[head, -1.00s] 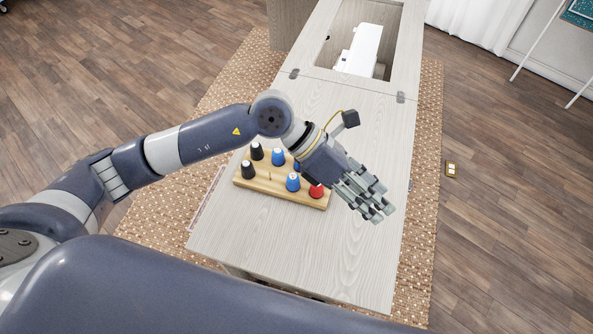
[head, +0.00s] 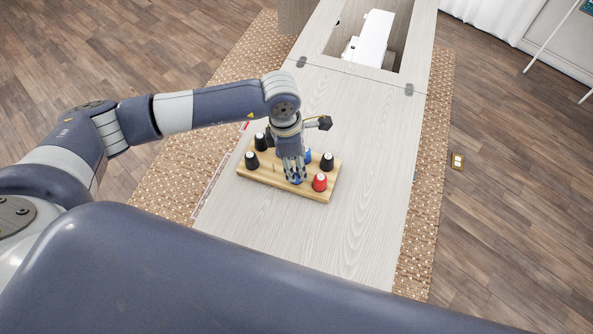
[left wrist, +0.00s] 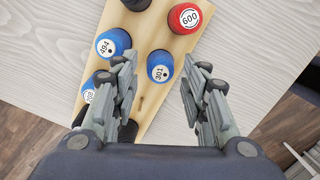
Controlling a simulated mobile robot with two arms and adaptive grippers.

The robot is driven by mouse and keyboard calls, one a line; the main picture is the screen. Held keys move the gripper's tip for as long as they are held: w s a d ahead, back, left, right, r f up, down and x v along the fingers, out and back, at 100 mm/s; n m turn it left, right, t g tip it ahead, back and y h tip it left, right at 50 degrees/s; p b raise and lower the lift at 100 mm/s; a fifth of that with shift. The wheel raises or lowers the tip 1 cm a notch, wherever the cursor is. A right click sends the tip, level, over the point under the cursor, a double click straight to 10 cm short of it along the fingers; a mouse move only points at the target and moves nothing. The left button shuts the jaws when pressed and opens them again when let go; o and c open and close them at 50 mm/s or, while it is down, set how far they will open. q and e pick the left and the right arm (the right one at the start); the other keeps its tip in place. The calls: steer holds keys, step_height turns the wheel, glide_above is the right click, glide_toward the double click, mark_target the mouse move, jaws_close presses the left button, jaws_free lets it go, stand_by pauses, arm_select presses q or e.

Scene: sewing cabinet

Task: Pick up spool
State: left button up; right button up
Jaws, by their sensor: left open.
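Several spools of thread stand on a wooden spool board (head: 262,180) on the cabinet top. A red spool (head: 320,183) marked 600 also shows in the left wrist view (left wrist: 184,17). A blue spool (left wrist: 160,66) marked 301 appears between my left gripper's open fingers in the left wrist view; another blue spool (left wrist: 113,43) marked 494 is left of it. My left gripper (head: 294,174) points down over the front middle of the board, open. Its fingers partly hide the blue spool below in the head view. I cannot tell how far down around it they reach. My right gripper is out of view.
Black spools stand at the board's left (head: 251,160) and right (head: 327,161). The pale cabinet top (head: 350,215) is clear right and front of the board. A white sewing machine (head: 370,38) sits in the opening at the back.

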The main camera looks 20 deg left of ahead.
mark_target(296, 170)
arm_select(q)
step_height(296, 170, down, 4)
steer(key=shift+s+r+p, duration=0.1)
steer(key=shift+r+p, duration=0.1)
steer(key=shift+p, duration=0.35)
steer(key=shift+f, duration=0.25)
steer(key=c, duration=0.6)
step_height(296, 170, up, 10)
steer(key=shift+r+b, duration=0.1)
steer(key=shift+b, duration=1.15)
